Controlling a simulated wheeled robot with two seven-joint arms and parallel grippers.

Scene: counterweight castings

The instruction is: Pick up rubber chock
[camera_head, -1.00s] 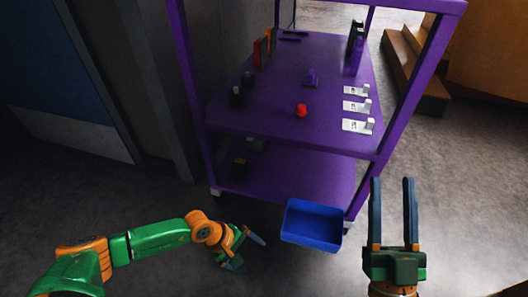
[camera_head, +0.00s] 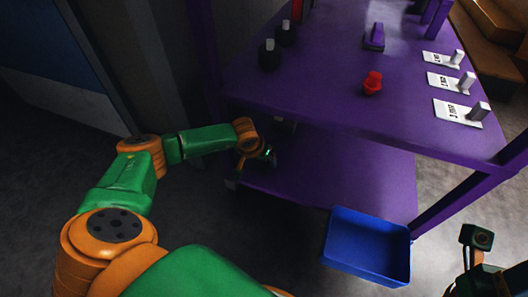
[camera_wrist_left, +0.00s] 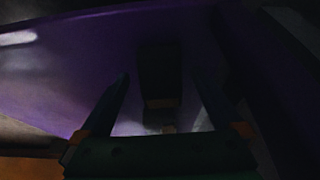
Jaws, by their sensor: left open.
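My left gripper (camera_head: 268,156) reaches in under the upper deck of the purple cart, over the left end of the lower shelf (camera_head: 340,180). In the left wrist view my open left gripper (camera_wrist_left: 160,78) has its two fingers apart, with a dark block (camera_wrist_left: 158,68) seen between them. The block looks like the rubber chock, but the view is very dark. I cannot tell whether the fingers stand around it or short of it. In the head view my left arm and gripper hide it. Part of my right arm shows at the lower right; its fingers are not visible.
The upper deck (camera_head: 310,90) overhangs the lower shelf. It carries a red knob (camera_head: 372,83), black weights (camera_head: 269,55), a purple piece (camera_head: 375,38) and labelled white plates (camera_head: 458,112). A blue bin (camera_head: 367,246) is at the shelf's front. A cart post stands at right.

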